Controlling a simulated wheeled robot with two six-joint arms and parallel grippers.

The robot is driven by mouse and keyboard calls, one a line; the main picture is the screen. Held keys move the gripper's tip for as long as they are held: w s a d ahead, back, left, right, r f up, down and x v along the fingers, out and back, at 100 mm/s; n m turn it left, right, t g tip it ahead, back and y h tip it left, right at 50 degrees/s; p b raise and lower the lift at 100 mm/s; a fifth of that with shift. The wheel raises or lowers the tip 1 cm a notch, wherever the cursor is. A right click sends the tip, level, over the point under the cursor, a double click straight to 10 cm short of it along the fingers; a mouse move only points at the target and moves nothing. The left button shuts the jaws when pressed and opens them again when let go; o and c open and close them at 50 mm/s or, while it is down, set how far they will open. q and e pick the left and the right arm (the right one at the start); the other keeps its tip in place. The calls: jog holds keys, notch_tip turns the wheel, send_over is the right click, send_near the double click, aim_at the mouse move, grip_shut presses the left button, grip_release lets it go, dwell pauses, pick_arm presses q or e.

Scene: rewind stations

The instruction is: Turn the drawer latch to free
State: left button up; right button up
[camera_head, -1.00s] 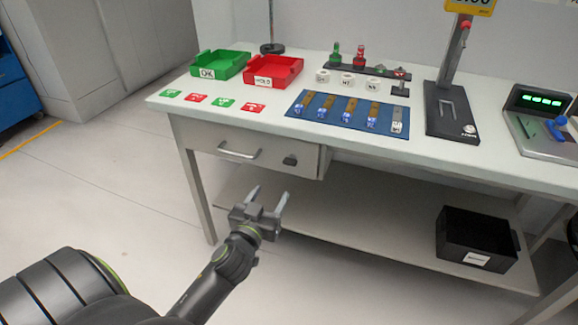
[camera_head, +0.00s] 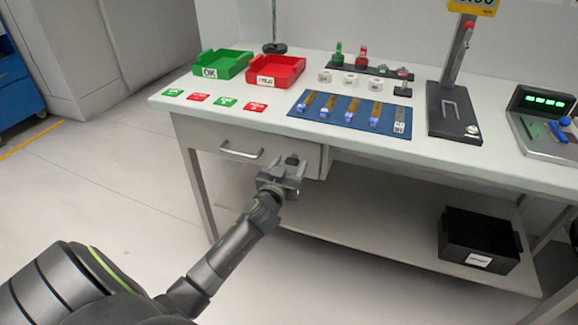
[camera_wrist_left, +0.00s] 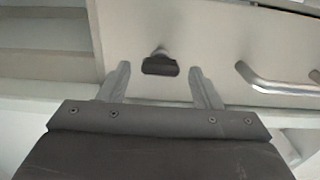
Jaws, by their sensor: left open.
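The drawer latch is a small dark knob (camera_head: 292,160) on the right part of the drawer front (camera_head: 207,135). In the left wrist view the latch (camera_wrist_left: 160,66) is a dark horizontal bar on a short stem, just beyond and between the two fingertips. My left gripper (camera_head: 287,166) is open in front of the latch, one finger on each side in the picture. In the left wrist view its fingers (camera_wrist_left: 160,75) are apart with nothing between them; I cannot tell whether they touch the latch. The drawer looks closed. My right gripper is not in view.
A metal drawer handle (camera_head: 241,151) is left of the latch. The tabletop (camera_head: 330,150) above holds a green tray (camera_head: 232,65), a red tray (camera_head: 290,73) and a blue mat (camera_head: 300,120). A black bin (camera_head: 475,235) stands on the lower shelf (camera_head: 370,235).

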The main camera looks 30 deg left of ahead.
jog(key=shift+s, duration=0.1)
pick_arm(q)
jog(key=c, duration=1)
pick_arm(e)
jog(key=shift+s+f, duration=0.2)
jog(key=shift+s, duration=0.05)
